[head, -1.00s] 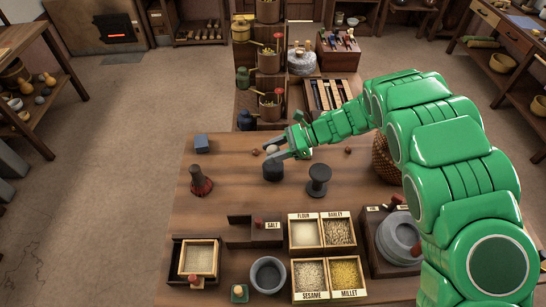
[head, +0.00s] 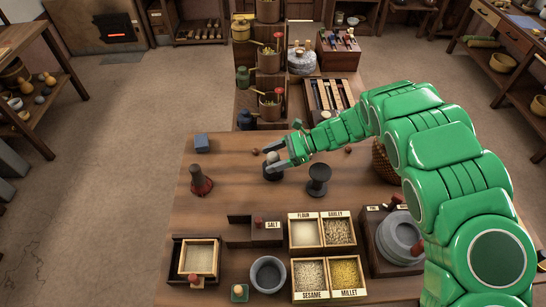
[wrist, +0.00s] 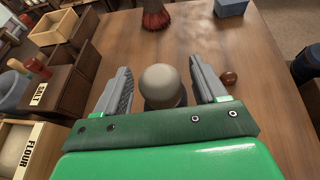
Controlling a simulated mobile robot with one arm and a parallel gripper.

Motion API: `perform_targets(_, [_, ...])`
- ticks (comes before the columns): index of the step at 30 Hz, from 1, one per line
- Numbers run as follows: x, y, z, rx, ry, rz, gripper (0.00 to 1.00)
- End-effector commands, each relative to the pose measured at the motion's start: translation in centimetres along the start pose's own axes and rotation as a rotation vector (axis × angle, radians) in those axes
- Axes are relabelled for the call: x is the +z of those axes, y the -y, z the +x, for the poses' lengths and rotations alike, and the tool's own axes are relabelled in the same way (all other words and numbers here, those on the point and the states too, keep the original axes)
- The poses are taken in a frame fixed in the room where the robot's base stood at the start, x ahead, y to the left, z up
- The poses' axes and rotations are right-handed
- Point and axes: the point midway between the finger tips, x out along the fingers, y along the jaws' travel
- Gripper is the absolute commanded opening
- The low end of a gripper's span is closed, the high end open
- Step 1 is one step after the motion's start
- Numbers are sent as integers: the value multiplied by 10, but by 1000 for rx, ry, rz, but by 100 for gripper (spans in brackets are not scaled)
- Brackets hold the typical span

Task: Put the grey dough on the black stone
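The grey dough (head: 273,157) is a small pale ball at the middle of the table, right above a dark block that looks like the black stone (head: 272,174). It appears to rest on that stone, but the contact is hard to see. My gripper (head: 277,158) is around the dough. In the wrist view the dough (wrist: 161,84) sits between the two grey fingers (wrist: 164,88), with a narrow gap on each side, so the gripper looks open. The stone is mostly hidden there.
A black spool-shaped stand (head: 318,181) is close to the right. A dark red brush (head: 200,181) and blue block (head: 202,143) are to the left. Labelled grain boxes (head: 322,230) and a grey bowl (head: 268,274) are in front. Small brown balls lie nearby.

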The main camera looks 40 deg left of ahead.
Motion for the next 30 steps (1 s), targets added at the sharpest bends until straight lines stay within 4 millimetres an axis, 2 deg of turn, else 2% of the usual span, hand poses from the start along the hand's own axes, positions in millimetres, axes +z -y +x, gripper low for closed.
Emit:
perform_targets(9, [3,0,-1,0,-1,0,71])
perform_targets(11, [3,0,-8,-1,0,0,71])
perform_targets(24, [3,2,-85,-4,1,-3,71])
perform_targets(30, [3,0,-110,0,2,-1,71])
